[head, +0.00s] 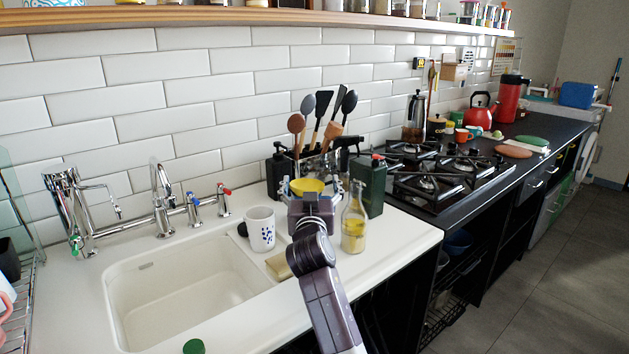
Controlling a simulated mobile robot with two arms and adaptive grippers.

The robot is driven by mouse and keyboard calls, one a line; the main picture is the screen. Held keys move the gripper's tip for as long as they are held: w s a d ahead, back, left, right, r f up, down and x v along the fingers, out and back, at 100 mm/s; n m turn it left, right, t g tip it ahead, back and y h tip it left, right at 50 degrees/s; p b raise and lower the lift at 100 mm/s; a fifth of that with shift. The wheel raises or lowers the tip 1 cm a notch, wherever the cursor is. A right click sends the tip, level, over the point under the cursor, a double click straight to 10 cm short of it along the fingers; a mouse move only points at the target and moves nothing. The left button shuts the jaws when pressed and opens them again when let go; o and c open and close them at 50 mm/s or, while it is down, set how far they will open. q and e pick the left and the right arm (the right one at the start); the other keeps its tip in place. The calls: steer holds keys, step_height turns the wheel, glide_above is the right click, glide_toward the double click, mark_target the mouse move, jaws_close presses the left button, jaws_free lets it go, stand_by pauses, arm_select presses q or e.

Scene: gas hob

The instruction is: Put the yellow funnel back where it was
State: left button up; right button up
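The yellow funnel (307,186) shows as a yellow rim just beyond my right gripper (308,196), in front of the utensil holder. My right gripper reaches in from the bottom, over the counter between the white mug and the glass bottle. It is seen from behind, so its fingertips are mostly hidden. I cannot tell whether it grips the funnel or is only near it. The funnel's lower part is hidden. My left gripper is not in view.
A white patterned mug (261,229) stands left of my gripper, and a glass bottle with yellow liquid (354,226) stands right. Dark bottles (368,186) flank the utensils. The sink (185,285) is at left and the gas hob (447,172) at right. The front-right counter strip is clear.

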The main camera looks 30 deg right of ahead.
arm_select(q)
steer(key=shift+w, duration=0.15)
arm_select(e)
steer(key=shift+r, duration=0.1)
steer(key=shift+r, duration=0.2)
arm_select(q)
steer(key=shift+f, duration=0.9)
arm_select(e)
steer(key=v, duration=1.2)
steer(key=shift+f, duration=0.1)
